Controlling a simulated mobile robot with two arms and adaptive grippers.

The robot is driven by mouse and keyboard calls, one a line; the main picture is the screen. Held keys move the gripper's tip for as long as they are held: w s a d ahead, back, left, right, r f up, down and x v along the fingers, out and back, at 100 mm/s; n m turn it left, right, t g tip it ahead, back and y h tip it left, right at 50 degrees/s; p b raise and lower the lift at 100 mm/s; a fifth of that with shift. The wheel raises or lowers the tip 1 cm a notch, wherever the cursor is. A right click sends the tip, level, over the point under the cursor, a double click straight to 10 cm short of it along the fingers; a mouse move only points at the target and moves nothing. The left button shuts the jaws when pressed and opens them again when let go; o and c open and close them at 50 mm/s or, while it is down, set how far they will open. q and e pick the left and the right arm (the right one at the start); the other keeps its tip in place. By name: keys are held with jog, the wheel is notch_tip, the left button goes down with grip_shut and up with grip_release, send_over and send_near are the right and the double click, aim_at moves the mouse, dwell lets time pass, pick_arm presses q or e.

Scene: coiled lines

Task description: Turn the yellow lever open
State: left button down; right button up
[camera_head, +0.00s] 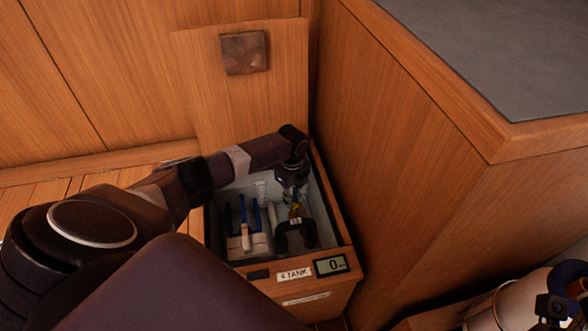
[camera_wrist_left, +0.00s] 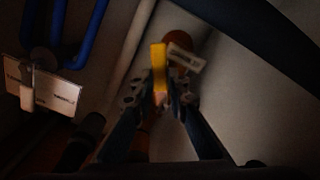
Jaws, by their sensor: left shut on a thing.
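The yellow lever (camera_head: 297,211) is inside an open wooden compartment with pale inner walls, at the middle of the head view. In the left wrist view the yellow lever (camera_wrist_left: 159,57) points up the picture, between my fingertips. My left gripper (camera_head: 294,194) reaches down into the compartment from above. In the wrist view the left gripper (camera_wrist_left: 160,94) is shut on the lever, a finger on each side. The lever's lower part is hidden by the fingers. A small pale tag (camera_wrist_left: 184,58) and a dark orange round part sit just beside it.
Blue pipes (camera_head: 242,208) and a white label card (camera_wrist_left: 42,92) are left of the lever. A black curved pipe (camera_head: 281,236) stands in front. The compartment's front edge carries a "4 TANK" label (camera_head: 294,274) and a display (camera_head: 331,264) reading 0. A tall wooden cabinet (camera_head: 400,150) stands close on the right.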

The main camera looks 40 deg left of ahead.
pick_arm(q)
jog(key=shift+d, duration=0.1)
jog(key=c, duration=1.9)
grip_release()
jog(key=shift+r, duration=0.1)
notch_tip(320, 180, up, 12)
jog(key=shift+f, duration=0.1)
